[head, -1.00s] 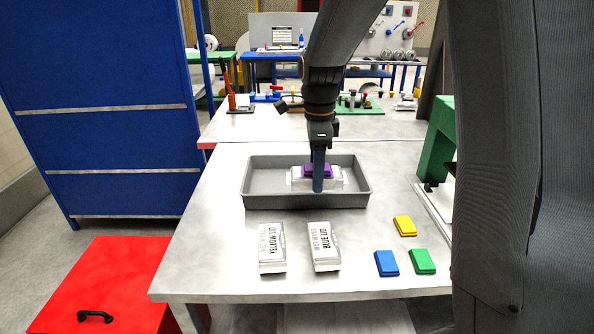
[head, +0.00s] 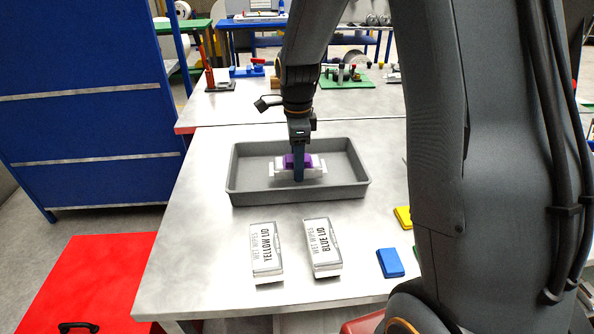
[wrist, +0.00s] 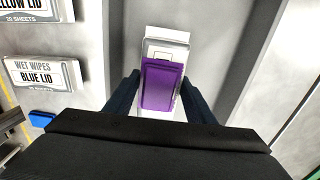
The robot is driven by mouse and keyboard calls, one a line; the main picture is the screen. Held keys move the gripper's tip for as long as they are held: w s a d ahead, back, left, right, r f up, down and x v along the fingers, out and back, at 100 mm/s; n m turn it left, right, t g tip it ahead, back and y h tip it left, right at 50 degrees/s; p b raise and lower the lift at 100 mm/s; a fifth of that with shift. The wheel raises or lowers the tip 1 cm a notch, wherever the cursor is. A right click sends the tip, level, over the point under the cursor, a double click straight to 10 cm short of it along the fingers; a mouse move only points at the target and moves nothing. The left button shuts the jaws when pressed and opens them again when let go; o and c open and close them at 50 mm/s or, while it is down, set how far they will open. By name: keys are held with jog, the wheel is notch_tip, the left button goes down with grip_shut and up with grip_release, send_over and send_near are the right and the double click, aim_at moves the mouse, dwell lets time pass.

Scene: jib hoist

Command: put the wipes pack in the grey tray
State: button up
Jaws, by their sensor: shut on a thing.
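The wipes pack is white with a purple lid (head: 298,160) on top. It shows within the outline of the grey tray (head: 354,190) in the head view. In the wrist view, the purple lid (wrist: 160,85) and the white end of the pack (wrist: 167,36) lie between my fingers. My gripper (head: 298,175) is shut on the pack from above, pointing down. The tray floor shows around the pack. I cannot tell whether the pack rests on that floor or hangs just above it.
Two white packs, printed YELLOW LID (head: 265,250) and BLUE LID (head: 322,247), lie in front of the tray. A blue lid (head: 390,262) and a yellow lid (head: 403,217) lie to their right. A red box (head: 85,280) stands at the left. A blue cabinet (head: 80,100) is behind it.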

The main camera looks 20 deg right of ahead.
jog(key=shift+f+p, duration=0.3)
jog(key=shift+f, duration=1.3)
jog(key=shift+f, duration=0.15)
jog(key=o, duration=1.1)
notch_tip(320, 180, up, 12)
jog(key=shift+r+b, duration=0.15)
jog(key=shift+b, duration=1.1)
